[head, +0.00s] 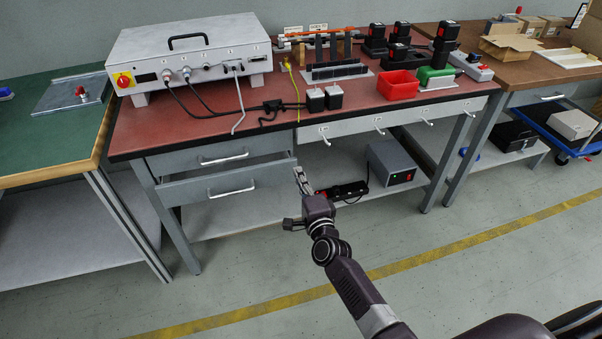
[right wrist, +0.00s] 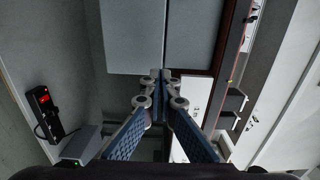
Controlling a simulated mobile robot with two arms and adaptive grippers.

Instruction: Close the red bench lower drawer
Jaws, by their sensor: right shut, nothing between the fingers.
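The red bench (head: 195,128) has two grey drawers under its left side. The lower drawer (head: 262,180) stands a little pulled out, with a gap showing above its front; its silver handle (head: 231,191) faces me. The upper drawer (head: 185,162) sits above it and looks closed. My right gripper (head: 299,176) is shut and empty, beside the right end of the lower drawer's front; contact cannot be told. In the right wrist view, its closed fingertips (right wrist: 160,76) point towards grey panels that look like the drawer fronts. My left gripper is not in view.
A grey power supply (head: 391,164) and a black power strip (head: 343,191) lie on the bench's lower shelf, right of my gripper. Hooks (head: 378,128) line the bench's front edge. A green-topped bench (head: 40,135) stands left. The floor in front is clear.

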